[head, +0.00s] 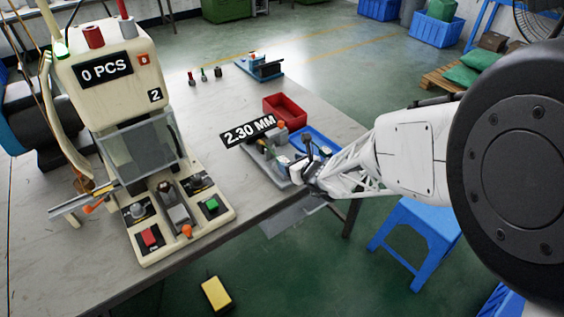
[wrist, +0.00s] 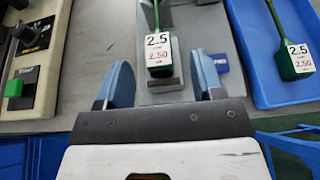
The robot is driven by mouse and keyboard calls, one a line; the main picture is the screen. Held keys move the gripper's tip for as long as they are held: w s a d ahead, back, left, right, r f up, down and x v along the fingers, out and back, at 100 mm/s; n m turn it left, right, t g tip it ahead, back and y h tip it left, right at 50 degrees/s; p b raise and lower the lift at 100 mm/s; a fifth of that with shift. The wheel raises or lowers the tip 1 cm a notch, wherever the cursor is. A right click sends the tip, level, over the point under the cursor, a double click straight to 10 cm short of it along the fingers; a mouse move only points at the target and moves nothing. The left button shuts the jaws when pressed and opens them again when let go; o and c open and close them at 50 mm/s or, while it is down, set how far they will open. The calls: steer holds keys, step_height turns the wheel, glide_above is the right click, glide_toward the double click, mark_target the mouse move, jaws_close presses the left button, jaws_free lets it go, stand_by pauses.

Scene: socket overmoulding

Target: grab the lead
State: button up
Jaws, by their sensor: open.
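In the wrist view a lead (wrist: 160,70) with a green end and a white tag reading 2.5 and 2.50 lies over a small grey block on a grey plate. Its thin cord runs up out of the picture. My gripper (wrist: 160,75) is open, with one blue finger on each side of this lead and a gap to it on both sides. A second green lead (wrist: 303,70) with a like tag lies in the blue tray (wrist: 255,60) at the right. In the head view my gripper (head: 300,170) is over the gauge area; the leads there are too small to make out.
The moulding machine (head: 125,75), its counter reading 0 PCS, stands at the left of the bench. A 2.30 MM display (head: 248,132) and a red bin (head: 285,110) are by my gripper. A blue vice-like tool (head: 262,68) stands farther back. Mid-bench is mostly clear.

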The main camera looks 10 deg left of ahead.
mark_target(283, 159)
steer(key=shift+x, duration=2.3)
steer(key=shift+a+f, duration=0.1)
steer(key=shift+c, duration=0.3)
steer(key=c, duration=1)
steer(key=shift+r, duration=0.95)
step_height(283, 159, up, 2)
steer(key=shift+s, duration=0.1)
steer(key=s+d, duration=0.2)
steer(key=s, duration=0.3)
steer(key=s+d, duration=0.2)
steer(key=s, duration=0.2)
steer(key=s+d+r, duration=0.1)
steer(key=s+d, duration=0.1)
steer(key=s, duration=0.3)
steer(key=shift+s+d, duration=0.2)
steer(key=shift+s, duration=0.1)
